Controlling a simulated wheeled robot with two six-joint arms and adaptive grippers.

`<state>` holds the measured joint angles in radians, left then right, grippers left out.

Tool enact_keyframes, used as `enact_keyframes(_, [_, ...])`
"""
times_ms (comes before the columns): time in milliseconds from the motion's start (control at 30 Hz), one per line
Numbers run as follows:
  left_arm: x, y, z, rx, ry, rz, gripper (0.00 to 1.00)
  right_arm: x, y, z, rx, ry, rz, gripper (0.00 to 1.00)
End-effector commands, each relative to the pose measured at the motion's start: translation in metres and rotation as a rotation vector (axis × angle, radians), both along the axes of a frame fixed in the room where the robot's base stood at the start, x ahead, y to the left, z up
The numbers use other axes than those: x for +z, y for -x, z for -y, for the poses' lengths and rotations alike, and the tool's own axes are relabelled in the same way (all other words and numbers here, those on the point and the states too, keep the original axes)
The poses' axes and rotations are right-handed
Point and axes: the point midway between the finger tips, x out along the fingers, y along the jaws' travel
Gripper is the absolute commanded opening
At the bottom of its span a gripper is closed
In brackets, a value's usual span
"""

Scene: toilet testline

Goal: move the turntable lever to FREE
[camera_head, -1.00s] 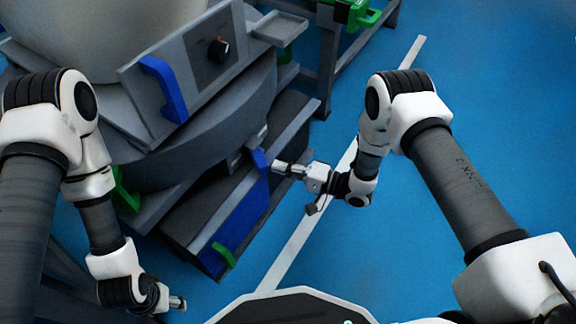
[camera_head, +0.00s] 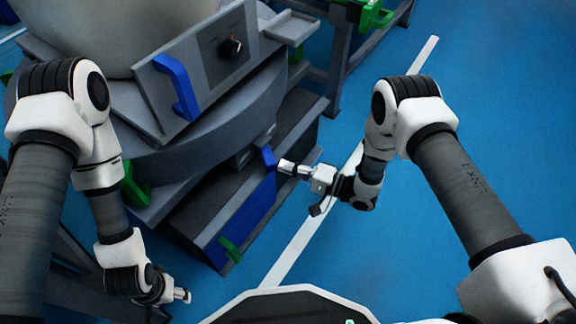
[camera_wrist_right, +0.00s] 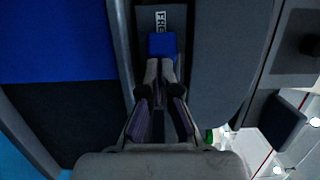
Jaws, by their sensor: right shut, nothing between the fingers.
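The blue turntable lever (camera_head: 268,157) sticks out low on the grey round base of the machine. In the right wrist view the lever's blue end (camera_wrist_right: 162,45) lies in a grey slot just below a white label (camera_wrist_right: 160,20) that reads like FREE, partly cut off. My right gripper (camera_head: 284,166) is shut and empty, with its tips at the lever's near end. In the wrist view its fingertips (camera_wrist_right: 159,74) are against or just short of the blue end; I cannot tell if they touch. My left gripper (camera_head: 184,294) hangs low at the left, away from the lever; its jaws are unclear.
A sloped grey panel with a black knob (camera_head: 231,47) and a blue handle (camera_head: 178,87) is above the lever. Blue floor (camera_head: 460,110) is open to the right.

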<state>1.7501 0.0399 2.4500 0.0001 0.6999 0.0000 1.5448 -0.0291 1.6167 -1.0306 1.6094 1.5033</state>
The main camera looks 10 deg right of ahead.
Motion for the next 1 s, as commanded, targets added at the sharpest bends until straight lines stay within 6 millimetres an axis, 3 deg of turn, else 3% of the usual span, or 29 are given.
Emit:
enact_keyframes(67, [0.000,0.000,0.000,0.000,0.000,0.000,0.65,-0.004,0.013,0.001,0.025,-0.001,-0.016,0.00])
enact_keyframes(400, [0.000,0.000,0.000,0.000,0.000,0.000,0.65,-0.002,0.043,0.074,0.000,-0.004,-0.008,0.00])
enact_keyframes(533, [0.000,0.000,0.000,0.000,0.000,0.000,0.65,-0.002,0.052,0.094,-0.003,-0.003,-0.006,0.00])
enact_keyframes(700, [0.000,0.000,0.000,0.000,0.000,0.000,0.65,-0.002,0.058,0.104,-0.004,-0.004,-0.005,0.00])
enact_keyframes(1000, [0.000,0.000,0.000,0.000,0.000,0.000,0.65,-0.002,0.058,0.105,-0.004,-0.003,-0.004,0.00])
